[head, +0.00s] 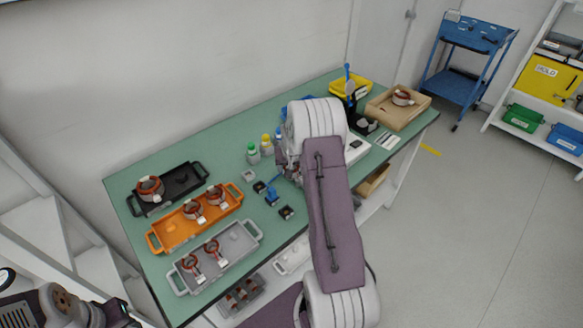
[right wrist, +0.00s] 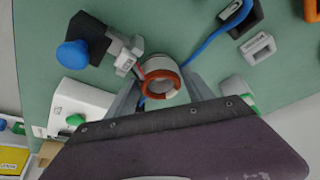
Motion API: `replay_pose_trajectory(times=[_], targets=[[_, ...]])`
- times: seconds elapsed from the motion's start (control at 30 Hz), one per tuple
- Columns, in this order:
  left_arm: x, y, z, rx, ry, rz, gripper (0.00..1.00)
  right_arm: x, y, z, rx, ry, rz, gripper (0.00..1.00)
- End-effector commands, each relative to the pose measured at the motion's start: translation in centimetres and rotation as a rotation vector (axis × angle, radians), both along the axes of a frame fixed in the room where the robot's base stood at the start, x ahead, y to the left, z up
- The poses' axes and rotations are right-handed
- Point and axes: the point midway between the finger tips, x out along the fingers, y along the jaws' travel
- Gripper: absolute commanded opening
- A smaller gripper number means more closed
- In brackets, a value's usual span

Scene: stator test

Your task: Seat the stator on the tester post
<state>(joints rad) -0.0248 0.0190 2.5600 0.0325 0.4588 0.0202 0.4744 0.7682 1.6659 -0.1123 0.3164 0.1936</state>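In the right wrist view, a stator (right wrist: 161,88), a pale ring with an orange-red winding, sits between the fingertips of my right gripper (right wrist: 161,76). The fingers touch its sides and appear shut on it, above the green table. A grey fixture with a small label (right wrist: 126,61) is just left of the stator. The tester post cannot be made out; the stator and fingers may cover it. My left gripper (head: 118,313) is at the bottom left, partly cut off, away from the table.
A black tray (head: 170,205), an orange tray (head: 172,236) and a grey tray (head: 218,262) hold other stators at the table's left. A wooden tray (head: 388,113) with one stator is at the right. A black block with a blue knob (right wrist: 76,53) stands beside the fixture.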

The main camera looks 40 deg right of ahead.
Motion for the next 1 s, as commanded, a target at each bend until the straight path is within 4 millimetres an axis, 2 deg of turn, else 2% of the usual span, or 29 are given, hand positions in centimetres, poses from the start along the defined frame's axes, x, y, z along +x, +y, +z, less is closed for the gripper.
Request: replay_pose_trajectory(times=[0.07, 0.37, 0.47, 0.7, 0.8, 1.0], targets=[[0.0, 0.0, 0.0, 0.0, 0.0, 0.0, 0.36, 0.0, 0.0, 0.0, 0.0, 0.0, 0.0, 0.81], [0.0, 0.0, 0.0, 0.0, 0.0, 0.0, 0.36, -0.1, 0.1, 0.0, 0.001, 0.002, 0.0, 0.81], [0.0, 0.0, 0.0, 0.0, 0.0, 0.0, 0.36, -0.4, 0.3, 1.2, 0.0, 0.0, 0.0, 0.81], [0.0, 0.0, -0.1, 0.0, 0.0, 0.0, 0.36, -2.1, 1.3, 6.2, -0.002, -0.003, 0.001, 0.81], [0.0, 0.0, -0.1, 0.0, 0.0, 0.0, 0.36, -2.6, 1.7, 7.5, -0.001, -0.001, 0.001, 0.81], [0.0, 0.0, -0.1, 0.0, 0.0, 0.0, 0.36, -3.0, 1.9, 8.4, 0.0, 0.0, 0.0, 0.81]])
